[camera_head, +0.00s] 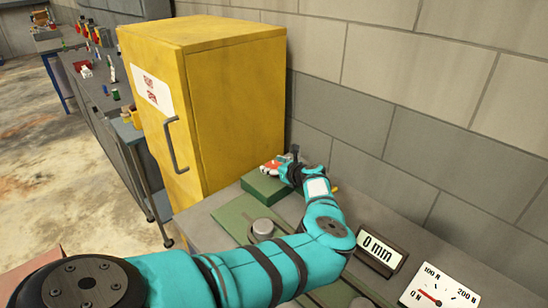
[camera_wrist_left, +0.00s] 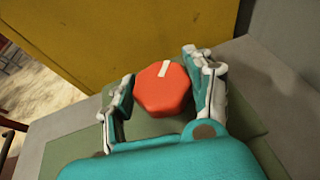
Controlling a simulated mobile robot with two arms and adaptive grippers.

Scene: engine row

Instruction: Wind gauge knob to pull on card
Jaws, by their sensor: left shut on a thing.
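The red knob (camera_wrist_left: 160,90) has a faceted rim and a white mark on its top face, tilted slightly right of straight up in the left wrist view. It sits over a green block (camera_head: 264,187) at the far end of the bench, and a bit of the knob shows in the head view (camera_head: 271,164). My left gripper (camera_wrist_left: 165,84) is shut on the knob, one finger on each side. A white dial (camera_head: 447,286) marked 0 N, 100 N and 200 N has a red needle near 0 N. A display (camera_head: 380,250) reads "0 mm". My right gripper is not in view.
A tall yellow cabinet (camera_head: 235,110) stands just beyond the bench, against the grey block wall (camera_head: 430,60). A green plate with a round grey piece (camera_head: 263,227) lies on the bench near my forearm. Other benches with small items stand at the back left.

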